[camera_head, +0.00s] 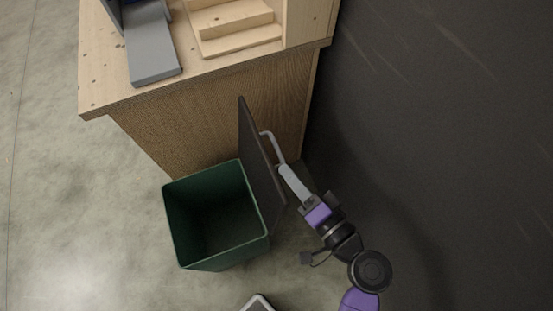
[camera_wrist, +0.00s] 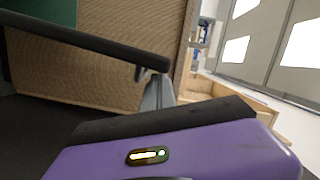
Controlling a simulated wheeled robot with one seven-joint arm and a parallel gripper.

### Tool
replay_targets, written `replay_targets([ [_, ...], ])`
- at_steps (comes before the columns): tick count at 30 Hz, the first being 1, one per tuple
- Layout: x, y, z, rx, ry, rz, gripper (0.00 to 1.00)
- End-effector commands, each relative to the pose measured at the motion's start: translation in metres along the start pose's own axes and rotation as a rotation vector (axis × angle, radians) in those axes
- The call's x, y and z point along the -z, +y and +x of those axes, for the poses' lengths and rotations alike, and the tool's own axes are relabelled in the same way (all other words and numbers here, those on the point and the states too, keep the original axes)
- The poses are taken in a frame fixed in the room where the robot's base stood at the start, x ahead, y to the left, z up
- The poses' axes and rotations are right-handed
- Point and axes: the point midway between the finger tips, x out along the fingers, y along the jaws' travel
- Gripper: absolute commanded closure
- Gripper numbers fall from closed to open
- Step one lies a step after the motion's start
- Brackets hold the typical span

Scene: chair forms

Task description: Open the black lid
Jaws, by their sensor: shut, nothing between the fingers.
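The black lid (camera_head: 260,170) stands about upright at the right edge of the green bin (camera_head: 266,246), seen nearly edge-on in the head view. The bin's mouth is open and its dark inside shows. In the wrist view the lid (camera_wrist: 85,42) is a dark slab crossing the upper left, with a bit of the green bin (camera_wrist: 50,10) behind it. My gripper (camera_head: 267,135) is shut and empty on the right side of the lid, the face away from the bin's mouth. Its tips (camera_wrist: 155,76) are close to the lid's edge; I cannot tell if they touch it.
A wooden cabinet (camera_head: 220,105) stands just behind the bin and lid. On its top are a grey object (camera_head: 153,55) and a wooden tray (camera_head: 238,46). A dark wall or panel (camera_head: 440,130) fills the right side. Concrete floor (camera_head: 70,200) is clear on the left.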

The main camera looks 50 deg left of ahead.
Motion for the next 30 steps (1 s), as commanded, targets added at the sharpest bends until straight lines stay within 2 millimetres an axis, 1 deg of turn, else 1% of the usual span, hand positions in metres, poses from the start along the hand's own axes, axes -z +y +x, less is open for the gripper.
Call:
replay_targets([
  [1,-0.001,0.001,-0.009,-0.001,0.002,0.001,1.0],
  [3,-0.001,0.001,-0.019,0.0,0.0,0.0,1.0],
  [6,-0.001,0.0,-0.029,0.0,0.0,0.001,1.0],
  [9,0.001,0.003,-0.033,0.002,0.002,-0.004,1.0],
  [11,0.017,0.013,-0.036,-0.002,0.022,-0.012,1.0],
  [13,0.039,0.035,-0.043,0.0,0.04,0.023,1.0],
  [15,0.057,0.056,-0.052,0.015,0.047,0.097,1.0],
  [18,0.07,0.071,-0.064,0.049,0.038,0.212,1.0],
  [20,0.07,0.074,-0.068,0.067,0.024,0.27,1.0],
  [22,0.064,0.073,-0.068,0.081,0.002,0.313,1.0],
  [25,0.063,0.071,-0.06,0.082,-0.004,0.321,1.0],
  [28,0.063,0.07,-0.046,0.082,-0.005,0.32,1.0],
  [30,0.063,0.068,-0.033,0.083,-0.005,0.318,1.0],
])
